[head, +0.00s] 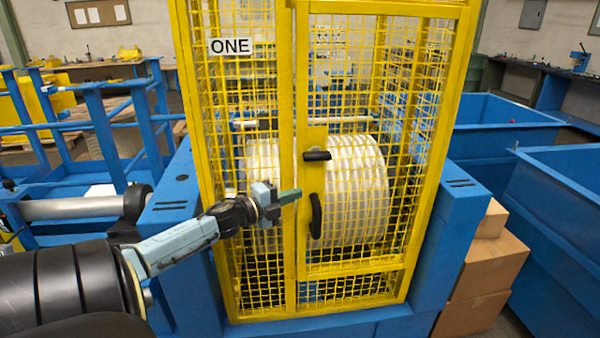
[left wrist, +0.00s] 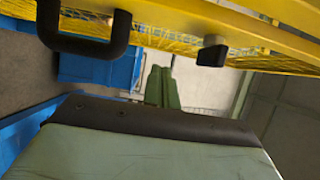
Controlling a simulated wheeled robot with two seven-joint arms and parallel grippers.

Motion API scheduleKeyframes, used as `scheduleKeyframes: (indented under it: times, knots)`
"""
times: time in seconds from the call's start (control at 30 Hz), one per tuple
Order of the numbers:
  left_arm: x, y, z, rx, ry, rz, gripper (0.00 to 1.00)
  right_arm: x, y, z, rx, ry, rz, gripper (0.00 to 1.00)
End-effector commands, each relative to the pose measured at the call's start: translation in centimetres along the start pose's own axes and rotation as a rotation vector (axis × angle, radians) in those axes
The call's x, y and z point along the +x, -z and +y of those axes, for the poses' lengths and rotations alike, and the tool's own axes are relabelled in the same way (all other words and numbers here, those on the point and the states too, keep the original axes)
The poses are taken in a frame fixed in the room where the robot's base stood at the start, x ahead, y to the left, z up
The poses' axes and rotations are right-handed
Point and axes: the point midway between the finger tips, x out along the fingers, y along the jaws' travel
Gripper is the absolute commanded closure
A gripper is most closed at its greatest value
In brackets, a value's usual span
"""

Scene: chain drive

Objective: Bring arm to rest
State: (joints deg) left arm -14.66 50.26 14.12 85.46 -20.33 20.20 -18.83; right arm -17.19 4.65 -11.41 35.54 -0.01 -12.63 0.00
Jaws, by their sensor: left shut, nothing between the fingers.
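My left arm comes in from the left in the head view, and its gripper (head: 289,197) is in front of the yellow mesh cage door (head: 345,268). The gripper is shut and empty. Its green fingers also show in the left wrist view (left wrist: 163,88). The tips are left of the door's black handle (head: 316,216) and below the black latch knob (head: 317,155). The handle (left wrist: 85,45) and the knob (left wrist: 212,52) also show in the left wrist view, apart from the fingers. The door looks closed. My right gripper is in neither view.
Blue bins (head: 560,220) and cardboard boxes (head: 488,260) stand at the right. Blue frames (head: 110,135) with a roller (head: 75,207) stand at the left.

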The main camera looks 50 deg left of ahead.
Motion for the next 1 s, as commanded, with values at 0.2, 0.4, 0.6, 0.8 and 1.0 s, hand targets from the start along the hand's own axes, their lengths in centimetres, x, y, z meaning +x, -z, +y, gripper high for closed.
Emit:
scheduleKeyframes:
  times: [0.2,0.4,0.6,0.8,1.0]
  knots:
    - [-0.2,0.0,0.0,0.000,0.001,0.001,1.00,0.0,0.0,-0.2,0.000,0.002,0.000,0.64]
    - [-0.7,-0.4,2.2,-0.044,-0.025,-0.032,1.00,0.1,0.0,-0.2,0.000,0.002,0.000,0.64]
    - [-4.0,-1.1,13.7,-0.281,-0.166,-0.204,1.00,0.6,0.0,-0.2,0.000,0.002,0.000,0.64]
    - [-9.9,1.8,27.8,-0.554,-0.359,-0.415,1.00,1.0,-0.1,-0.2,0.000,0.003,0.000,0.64]
    - [-17.2,8.2,39.9,-0.783,-0.564,-0.609,1.00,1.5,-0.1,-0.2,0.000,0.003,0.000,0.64]
